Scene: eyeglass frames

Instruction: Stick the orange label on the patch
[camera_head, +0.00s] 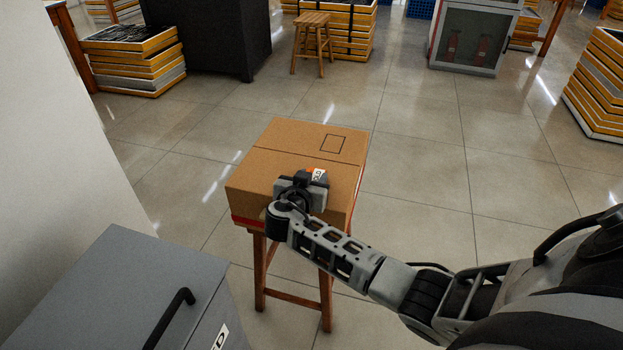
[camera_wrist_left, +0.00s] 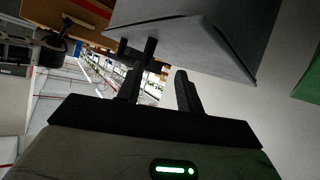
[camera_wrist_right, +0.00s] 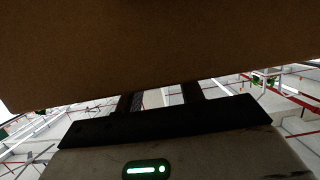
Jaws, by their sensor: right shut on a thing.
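A brown cardboard box (camera_head: 300,148) sits on a wooden stool. A dark square outline, the patch (camera_head: 333,144), is on the far right part of its top. My right gripper (camera_head: 306,180) is low over the near part of the box top, nearer to me than the patch. A small orange label (camera_head: 311,169) with a white part shows at its tips, and it is shut on that. In the right wrist view, cardboard (camera_wrist_right: 160,50) hides the fingertips. My left gripper (camera_wrist_left: 160,82) is open and empty beside a grey cabinet. It is not in the head view.
The grey cabinet (camera_head: 130,290) with a black handle (camera_head: 172,315) stands at the near left. A white wall (camera_head: 65,130) is behind it. A small stool (camera_head: 312,42) and stacked yellow-edged crates (camera_head: 130,62) stand farther back. The tiled floor (camera_head: 440,160) right of the box is clear.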

